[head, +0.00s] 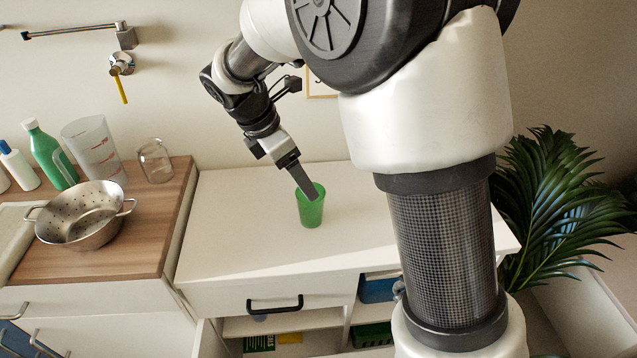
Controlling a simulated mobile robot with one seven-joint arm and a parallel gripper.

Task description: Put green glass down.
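A green glass (311,211) stands upright, or very nearly so, at the white cabinet top (240,225), right of its middle. From this angle I cannot tell for sure whether its base touches the surface. My gripper (309,192) reaches down to the glass from the upper left, with its finger at the rim and partly inside the opening. Only one finger shows clearly. The other is hidden, so I cannot tell whether the gripper is closed on the glass wall.
A wooden counter (140,255) on the left holds a metal colander (82,214), a measuring jug (95,150), a clear jar (155,160) and bottles. A plant (560,205) stands at the right. The white top left of the glass is clear. Below is a drawer handle (275,304).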

